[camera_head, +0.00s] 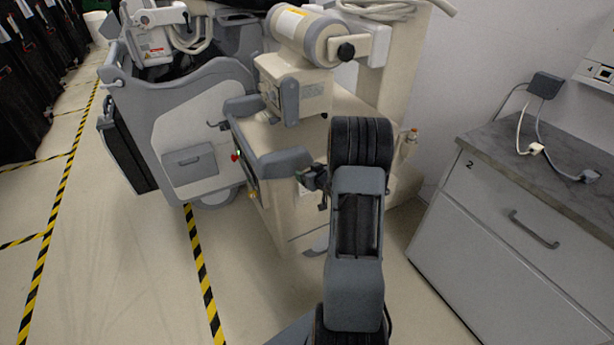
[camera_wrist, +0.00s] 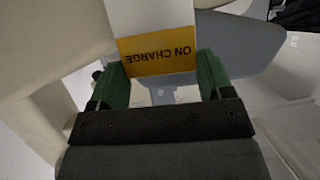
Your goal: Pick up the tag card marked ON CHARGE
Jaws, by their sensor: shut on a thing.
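The tag card (camera_wrist: 157,52) shows in the wrist view, with a white upper part and an orange-yellow band that reads ON CHARGE upside down. My gripper (camera_wrist: 163,72) has green finger pads on the left and right edges of the card's band and is shut on it. In the head view my gripper (camera_head: 306,178) is beside the cream body of the large machine. The card cannot be made out there.
The cream and grey wheeled machine (camera_head: 310,222) stands close to my arm. A grey-topped cabinet (camera_head: 488,240) marked 2 is on the right, with cables on top. Dark covered carts (camera_head: 38,80) stand far left. Floor between striped tapes is clear.

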